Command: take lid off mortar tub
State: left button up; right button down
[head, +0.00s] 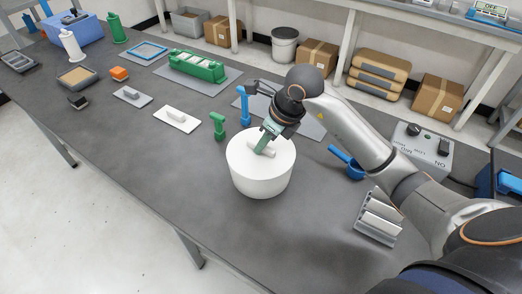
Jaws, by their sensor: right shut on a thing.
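The mortar tub (262,183) is a white round tub standing upright on the dark table near its front edge. Its white lid (282,155) is on top and looks seated on the rim. My right gripper (264,148) reaches down from the upper right and is shut on the lid's light grip bar at the centre of the lid. The gripper hides part of the bar and of the lid's far side. My left gripper is not in view.
A green tool (218,126) and a blue tool (244,105) stand just behind the tub.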

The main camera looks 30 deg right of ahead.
jog(key=shift+r, duration=0.1)
jog(key=shift+r, duration=0.5)
notch_tip(320, 180, up, 2)
jog(key=shift+r+b, duration=0.1)
jog(key=shift+b, duration=0.2)
jog(key=w+d+r+b, duration=0.1)
jog(key=w+d+r, duration=0.2)
jog(key=d+r, duration=0.6)
jog(key=d, duration=0.4)
jog(key=shift+d+r, duration=0.3)
